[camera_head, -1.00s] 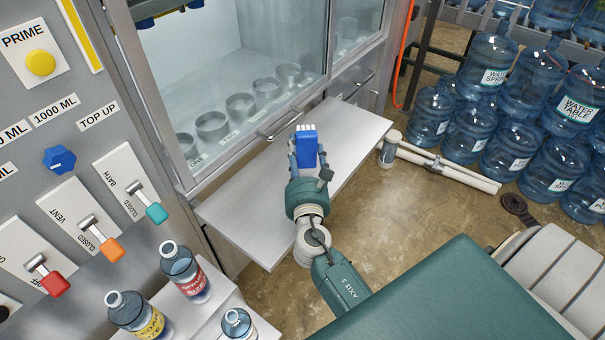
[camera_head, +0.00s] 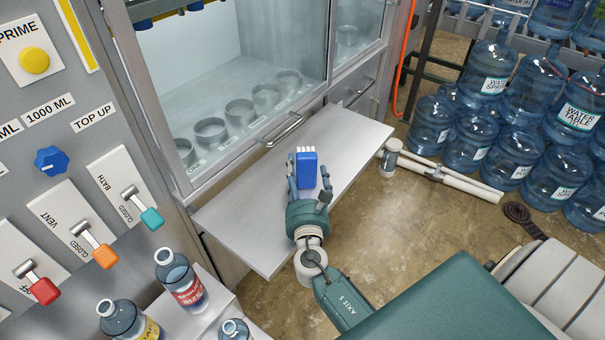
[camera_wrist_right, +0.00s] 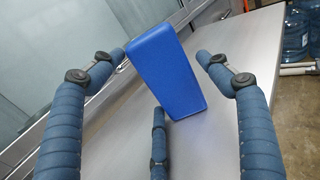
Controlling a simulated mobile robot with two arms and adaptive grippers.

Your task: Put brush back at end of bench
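The brush (camera_head: 306,170) is a blue block with a pale edge along its top in the head view. It is between the fingers of my right gripper (camera_head: 307,178), over the middle of the grey bench (camera_head: 348,136). In the right wrist view the brush (camera_wrist_right: 165,70) is a plain blue slab, tilted. The right side contact is hard to make out. I cannot tell whether the brush touches the bench. My left gripper is not in view.
A glass-fronted cabinet with a handle (camera_head: 283,130) stands behind the bench. Labelled bottles (camera_head: 180,283) stand at lower left beside a lever panel (camera_head: 90,250). A white pipe frame (camera_head: 440,172) and stacked water jugs (camera_head: 510,155) are at right. Both bench ends are clear.

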